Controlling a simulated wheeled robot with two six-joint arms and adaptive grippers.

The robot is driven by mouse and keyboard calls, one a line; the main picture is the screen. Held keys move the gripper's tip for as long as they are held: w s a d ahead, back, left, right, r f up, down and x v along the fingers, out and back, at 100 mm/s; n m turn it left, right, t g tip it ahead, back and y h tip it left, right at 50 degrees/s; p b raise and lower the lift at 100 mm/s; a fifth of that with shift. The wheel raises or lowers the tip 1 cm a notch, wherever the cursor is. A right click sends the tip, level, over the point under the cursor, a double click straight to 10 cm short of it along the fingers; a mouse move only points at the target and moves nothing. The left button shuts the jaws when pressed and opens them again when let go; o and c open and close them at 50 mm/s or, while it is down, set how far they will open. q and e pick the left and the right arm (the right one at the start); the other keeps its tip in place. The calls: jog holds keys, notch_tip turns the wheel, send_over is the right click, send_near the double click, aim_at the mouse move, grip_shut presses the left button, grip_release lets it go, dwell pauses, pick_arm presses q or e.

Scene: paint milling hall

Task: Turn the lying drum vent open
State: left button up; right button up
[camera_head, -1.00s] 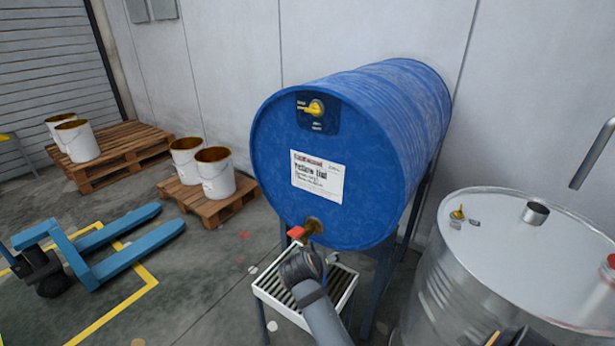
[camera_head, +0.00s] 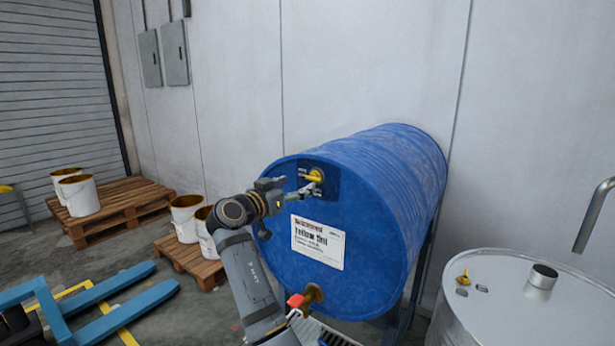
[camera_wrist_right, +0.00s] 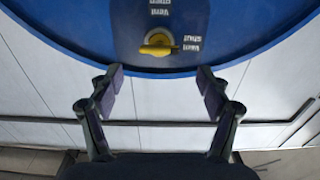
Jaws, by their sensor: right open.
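The blue drum (camera_head: 385,190) lies on its side, its round end facing me. Its yellow vent handle (camera_head: 314,176) sits high on that end and also shows in the right wrist view (camera_wrist_right: 158,46). There the handle lies crosswise, in line with the "Vent shut" lettering on the right; "Vent open" lettering is above. My right gripper (camera_head: 298,187) is in front of the drum end, close to the vent. In the wrist view its fingers (camera_wrist_right: 160,88) are spread with nothing between them, and the handle appears beyond their tips. My left gripper is not in view.
A red-handled tap (camera_head: 302,298) is low on the drum end, near my right arm. A grey metal drum (camera_head: 505,290) stands at the right. White buckets (camera_head: 80,195) on pallets and a blue pallet truck (camera_head: 105,305) are at the left.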

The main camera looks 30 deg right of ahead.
aim_at(310, 178)
jog(key=p+x, duration=0.1)
jog(key=x, duration=0.4)
jog(key=shift+d+r, duration=0.1)
jog(key=shift+d, duration=0.05)
jog(key=shift+w+d, duration=0.2)
jog(key=shift+d, duration=0.3)
jog(key=c, duration=1.2)
jog(key=shift+o, duration=0.2)
